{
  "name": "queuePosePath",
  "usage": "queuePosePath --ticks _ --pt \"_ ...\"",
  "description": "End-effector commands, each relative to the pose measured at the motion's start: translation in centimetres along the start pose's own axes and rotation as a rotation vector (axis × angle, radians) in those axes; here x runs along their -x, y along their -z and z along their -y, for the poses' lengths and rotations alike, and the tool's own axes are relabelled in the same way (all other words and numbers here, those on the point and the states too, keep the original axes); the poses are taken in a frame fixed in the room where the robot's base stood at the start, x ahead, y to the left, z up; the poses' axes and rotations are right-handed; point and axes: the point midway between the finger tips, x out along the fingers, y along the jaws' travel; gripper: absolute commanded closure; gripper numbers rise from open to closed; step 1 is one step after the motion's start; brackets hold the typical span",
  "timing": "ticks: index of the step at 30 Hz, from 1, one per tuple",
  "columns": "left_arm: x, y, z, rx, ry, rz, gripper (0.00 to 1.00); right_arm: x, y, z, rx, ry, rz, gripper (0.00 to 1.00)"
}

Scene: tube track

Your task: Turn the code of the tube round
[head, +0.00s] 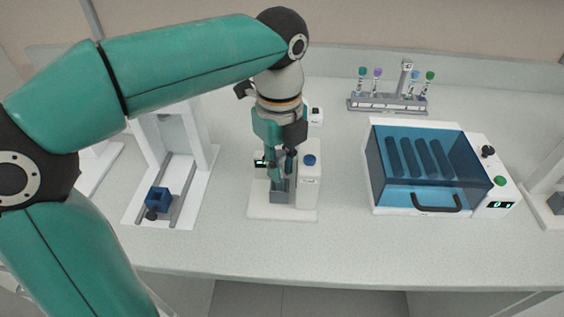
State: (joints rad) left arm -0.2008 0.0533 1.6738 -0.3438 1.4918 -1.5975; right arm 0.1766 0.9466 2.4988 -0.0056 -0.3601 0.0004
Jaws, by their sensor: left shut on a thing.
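My left gripper (280,168) points down over a small white device (263,207) in the middle of the bench. Its fingers are shut on a tube just above the grey holder (283,196) of that device. The fingers hide nearly all of the tube, and I cannot make out its code. The device has a white housing with a blue knob (310,160) right of the fingers and a small dark display (260,163) to their left. My right gripper is not in view.
A rack (388,102) with several coloured-cap tubes stands at the back right. A box with a blue see-through lid (425,168) and a black handle stands on the right. A white frame with rails and a blue block (158,198) is on the left. The bench front is clear.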

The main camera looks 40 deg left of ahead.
Motion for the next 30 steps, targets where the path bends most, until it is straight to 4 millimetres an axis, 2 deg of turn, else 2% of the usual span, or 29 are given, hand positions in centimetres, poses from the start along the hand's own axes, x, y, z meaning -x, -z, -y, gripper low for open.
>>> queuePosePath --ticks 5,30 --pt "0.2 0.0 0.0 0.193 -0.001 0.0 1.0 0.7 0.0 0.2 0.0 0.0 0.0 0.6" --pt "0.1 0.0 -0.1 1.496 -0.001 0.0 1.0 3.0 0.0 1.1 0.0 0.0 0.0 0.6"
